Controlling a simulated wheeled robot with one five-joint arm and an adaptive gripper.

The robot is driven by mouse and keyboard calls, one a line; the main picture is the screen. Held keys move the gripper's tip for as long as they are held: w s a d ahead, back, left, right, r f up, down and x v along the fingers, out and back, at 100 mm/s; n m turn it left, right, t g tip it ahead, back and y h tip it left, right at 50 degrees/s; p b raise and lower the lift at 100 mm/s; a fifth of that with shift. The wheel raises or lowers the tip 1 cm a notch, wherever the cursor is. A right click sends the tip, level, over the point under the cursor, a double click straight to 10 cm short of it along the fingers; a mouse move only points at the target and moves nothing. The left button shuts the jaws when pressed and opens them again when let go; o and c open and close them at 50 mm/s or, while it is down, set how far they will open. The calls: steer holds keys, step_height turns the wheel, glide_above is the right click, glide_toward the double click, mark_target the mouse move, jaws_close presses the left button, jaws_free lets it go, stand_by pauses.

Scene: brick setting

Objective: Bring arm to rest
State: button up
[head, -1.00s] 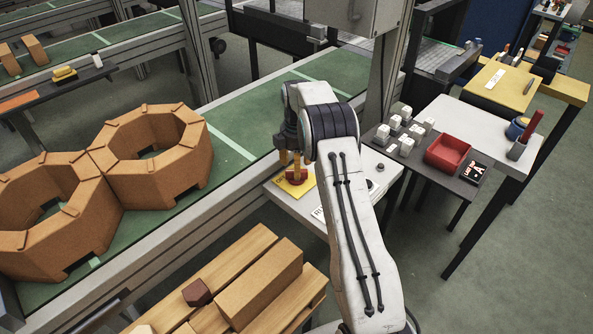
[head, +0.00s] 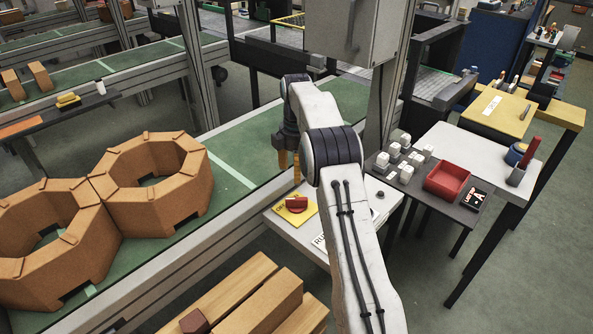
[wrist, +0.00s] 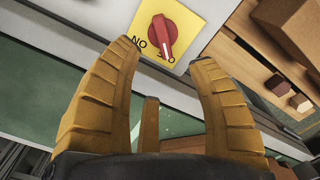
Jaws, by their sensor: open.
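My gripper (head: 289,166) hangs at the end of my raised arm, above the near edge of the green conveyor. In the wrist view my gripper (wrist: 165,75) shows its yellow ribbed fingers spread apart with nothing between them. Beyond the fingertips is a red rotary knob (wrist: 163,36) on a yellow plate (wrist: 185,15) with partly hidden lettering. The knob also shows in the head view (head: 296,204), on the pale panel below and just right of the fingers. The fingers are apart from it.
Two brick rings (head: 150,185) stand on the green conveyor (head: 235,125) at left. A wooden pallet (head: 215,290) with bricks lies at the front. At right, a dark shelf holds white blocks (head: 405,170) and a red tray (head: 447,180). Grey floor at right is open.

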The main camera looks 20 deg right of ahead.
steer(key=shift+r, duration=0.1)
steer(key=s+a+r+m+t, duration=0.1)
steer(key=s+a+r+m, duration=0.25)
steer(key=s+r, duration=0.35)
steer(key=s+a+r+m+t, duration=0.1)
steer(key=s+a+r+m, duration=0.2)
steer(key=s+a+r, duration=0.45)
steer(key=s+f+m, duration=0.3)
steer(key=s, duration=0.8)
steer(key=s+a+f+m+t, duration=0.1)
steer(key=s+f+m, duration=0.2)
steer(key=s, duration=0.7)
steer(key=shift+s+m, duration=0.35)
steer(key=shift+m, duration=0.1)
